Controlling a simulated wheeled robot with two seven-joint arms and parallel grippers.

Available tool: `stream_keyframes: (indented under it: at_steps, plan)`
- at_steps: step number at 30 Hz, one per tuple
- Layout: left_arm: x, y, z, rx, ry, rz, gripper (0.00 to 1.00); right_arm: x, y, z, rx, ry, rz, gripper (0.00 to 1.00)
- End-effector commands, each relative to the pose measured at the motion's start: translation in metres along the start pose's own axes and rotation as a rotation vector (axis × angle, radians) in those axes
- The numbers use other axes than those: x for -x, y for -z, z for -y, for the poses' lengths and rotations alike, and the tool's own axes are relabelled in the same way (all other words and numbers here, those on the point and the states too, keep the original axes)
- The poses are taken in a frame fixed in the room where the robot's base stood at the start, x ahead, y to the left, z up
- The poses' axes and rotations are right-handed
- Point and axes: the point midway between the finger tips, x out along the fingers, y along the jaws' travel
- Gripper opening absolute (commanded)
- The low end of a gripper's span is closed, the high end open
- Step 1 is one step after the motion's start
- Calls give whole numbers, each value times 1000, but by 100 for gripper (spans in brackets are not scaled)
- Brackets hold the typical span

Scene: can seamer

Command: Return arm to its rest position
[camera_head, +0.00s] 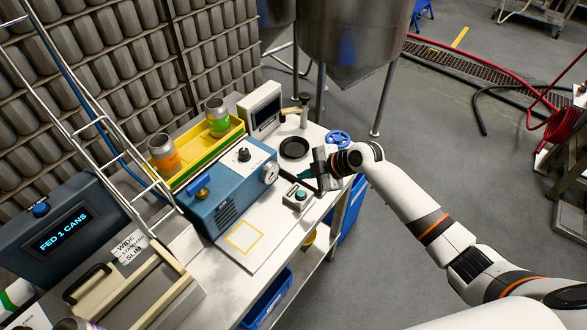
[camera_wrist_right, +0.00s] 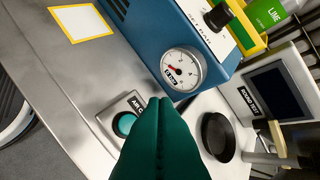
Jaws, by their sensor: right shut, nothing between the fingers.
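My right gripper (camera_head: 312,172) reaches over the right part of the steel bench, with my white arm coming in from the lower right. In the right wrist view its dark green fingers (camera_wrist_right: 160,110) are together, with nothing between them. The fingertips appear close to a small box with a teal button (camera_wrist_right: 125,124), which also shows in the head view (camera_head: 300,195). I cannot tell whether they touch it. My left gripper is not in view.
Close by are a blue machine with a gauge (camera_head: 232,188), a black round dish (camera_head: 294,148) and a grey display (camera_head: 263,108). A yellow tray (camera_head: 190,163) holds two cans. A display (camera_head: 60,230) reads "FED 1 CANS".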

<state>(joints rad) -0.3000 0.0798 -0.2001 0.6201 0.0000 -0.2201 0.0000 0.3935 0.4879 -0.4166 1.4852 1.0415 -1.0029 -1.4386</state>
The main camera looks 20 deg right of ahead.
Motion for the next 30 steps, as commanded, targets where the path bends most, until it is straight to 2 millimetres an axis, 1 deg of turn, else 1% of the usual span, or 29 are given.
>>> stream_keyframes:
  at_steps: [5, 7, 8, 11, 12, 14, 15, 18, 21, 24, 30]
  plan:
    - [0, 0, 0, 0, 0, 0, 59, 0, 0, -1, -1, -1, 0, 0]
    - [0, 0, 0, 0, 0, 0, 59, -2, -3, -8, -13, -10, -1, 0]
    - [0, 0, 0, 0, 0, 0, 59, -3, -6, -15, -26, -19, -2, 0]
    - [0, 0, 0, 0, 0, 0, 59, -8, -20, -56, -112, -64, -21, 0]
    - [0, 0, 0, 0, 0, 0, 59, -7, -28, -79, -172, -86, -40, 0]
    - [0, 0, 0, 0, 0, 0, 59, -2, -40, -115, -281, -109, -83, 0]
    - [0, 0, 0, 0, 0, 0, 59, 5, -46, -138, -366, -116, -120, 0]
    - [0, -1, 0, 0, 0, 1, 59, 27, -53, -179, -568, -102, -219, 0]
    - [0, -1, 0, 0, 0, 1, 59, 50, -55, -206, -733, -69, -305, 0]
    - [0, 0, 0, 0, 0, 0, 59, 72, -55, -226, -872, -26, -379, 0]
    - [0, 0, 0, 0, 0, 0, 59, 114, -52, -254, -1106, 69, -506, 0]
